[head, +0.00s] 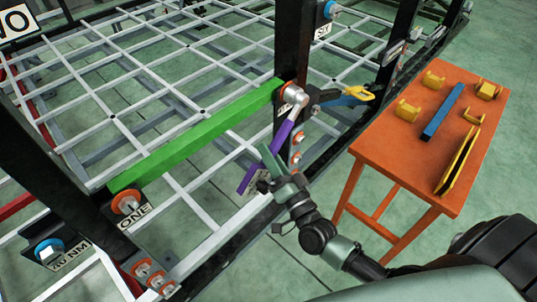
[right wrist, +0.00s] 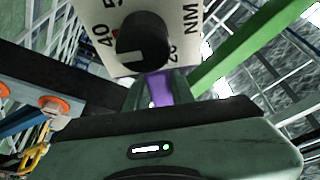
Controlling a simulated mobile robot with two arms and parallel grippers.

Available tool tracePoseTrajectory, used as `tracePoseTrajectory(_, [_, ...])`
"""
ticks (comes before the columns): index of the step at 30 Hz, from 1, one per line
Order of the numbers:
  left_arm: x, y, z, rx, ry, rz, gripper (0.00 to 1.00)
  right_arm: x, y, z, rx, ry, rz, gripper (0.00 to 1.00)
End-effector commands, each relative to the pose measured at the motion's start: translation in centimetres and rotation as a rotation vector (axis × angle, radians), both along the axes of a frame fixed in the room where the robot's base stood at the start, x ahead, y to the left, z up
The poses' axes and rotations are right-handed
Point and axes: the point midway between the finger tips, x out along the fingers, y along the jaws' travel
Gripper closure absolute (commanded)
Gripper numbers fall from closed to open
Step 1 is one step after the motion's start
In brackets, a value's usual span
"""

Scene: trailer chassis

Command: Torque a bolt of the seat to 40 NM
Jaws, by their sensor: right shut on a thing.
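My right gripper (head: 274,174) is shut on the purple handle of a torque wrench (head: 284,135). The wrench's pale head sits at an orange-ringed bolt (head: 282,90) on the black post, by the far end of a green bar. I cannot tell whether the head is seated on it. In the right wrist view, the purple handle (right wrist: 160,88) runs between my fingers. The wrench's white dial (right wrist: 100,15) shows "40" and "NM", with a black knob (right wrist: 143,40); its setting is unclear. Which part is the seat is unclear. My left gripper is not in view.
The green bar (head: 195,135) spans two black posts over a white grid frame. A blue-and-yellow part (head: 345,97) juts beyond the far post. An orange table (head: 390,160) at right holds yellow brackets and a blue bar (head: 443,112). A sign reads "ONE" (head: 133,214).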

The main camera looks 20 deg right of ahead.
Motion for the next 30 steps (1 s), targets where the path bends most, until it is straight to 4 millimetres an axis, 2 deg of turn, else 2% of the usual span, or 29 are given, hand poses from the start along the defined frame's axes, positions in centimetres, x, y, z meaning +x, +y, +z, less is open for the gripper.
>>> tracePoseTrajectory(30, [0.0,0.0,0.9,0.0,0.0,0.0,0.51,-5.0,-2.2,0.3,-0.002,-0.007,-0.002,1.0])
